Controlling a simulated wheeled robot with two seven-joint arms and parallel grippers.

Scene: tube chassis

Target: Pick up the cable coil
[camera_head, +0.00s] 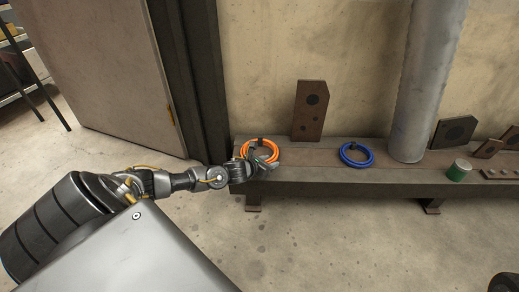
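An orange cable coil (276,151) with a dark tie lies on the left end of a low bench (310,160). A blue cable coil (357,165) with a dark tie lies farther right on the same bench. My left gripper (266,164) reaches in from the left and is at the front edge of the orange coil, overlapping it in the picture. Its fingers are small and dark, so I cannot tell whether they are open or shut, or whether they touch the cable. My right gripper is not in view.
A dark plate with holes (309,112) leans on the wall behind the bench. A thick grey pipe (424,85) stands right of the blue coil, with a green can (459,171) beyond it. A dark post (205,90) and door panel (112,70) stand at left. The floor in front is clear.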

